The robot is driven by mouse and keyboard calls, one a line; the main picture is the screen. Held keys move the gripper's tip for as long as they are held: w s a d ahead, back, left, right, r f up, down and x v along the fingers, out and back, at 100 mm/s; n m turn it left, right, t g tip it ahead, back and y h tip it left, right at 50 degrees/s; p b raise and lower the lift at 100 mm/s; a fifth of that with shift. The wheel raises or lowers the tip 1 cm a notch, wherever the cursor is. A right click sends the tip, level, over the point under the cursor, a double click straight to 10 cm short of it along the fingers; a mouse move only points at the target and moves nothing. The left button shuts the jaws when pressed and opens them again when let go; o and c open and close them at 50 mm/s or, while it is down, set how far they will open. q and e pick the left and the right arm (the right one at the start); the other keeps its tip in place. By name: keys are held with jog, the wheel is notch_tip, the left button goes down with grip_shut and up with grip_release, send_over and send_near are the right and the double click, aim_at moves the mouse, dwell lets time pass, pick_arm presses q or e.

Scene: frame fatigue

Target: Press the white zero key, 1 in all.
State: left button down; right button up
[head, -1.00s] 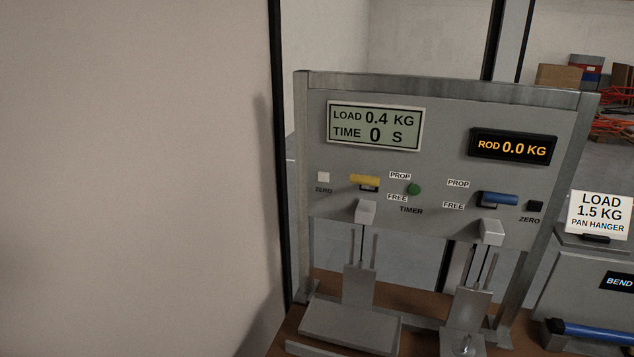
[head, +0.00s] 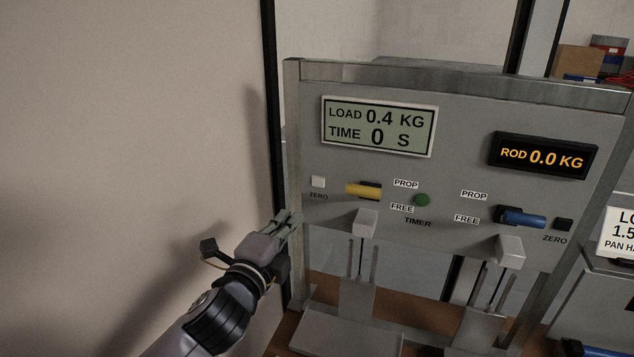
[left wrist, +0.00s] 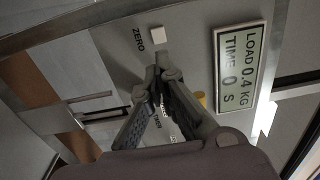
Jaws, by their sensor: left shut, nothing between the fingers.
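The white zero key (head: 318,181) is a small square at the left of the grey panel (head: 450,115), above a ZERO label. It also shows in the left wrist view (left wrist: 158,35), just beyond my fingertips. My left gripper (head: 292,218) is shut and empty, below and left of the key in the head view and apart from it there. In the left wrist view its fingertips (left wrist: 158,70) appear close to the key; whether they touch the panel I cannot tell. The load display (head: 378,126) reads LOAD 0.4 KG, TIME 0 S. My right gripper is not in view.
A yellow lever (head: 363,190) and green timer button (head: 422,200) sit right of the key. A blue lever (head: 522,218) and black zero key (head: 564,225) are at the panel's right, under the rod display (head: 543,156) reading 0.0 KG. A pale wall (head: 130,130) fills the left.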

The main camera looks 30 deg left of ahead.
pick_arm(q)
jog(key=p, duration=0.2)
send_near(317, 181)
jog(key=x, duration=0.5)
jog(key=shift+w+r, duration=0.15)
jog(key=shift+w, duration=0.25)
jog(key=shift+w+a, duration=0.1)
jog(key=shift+w, duration=0.6)
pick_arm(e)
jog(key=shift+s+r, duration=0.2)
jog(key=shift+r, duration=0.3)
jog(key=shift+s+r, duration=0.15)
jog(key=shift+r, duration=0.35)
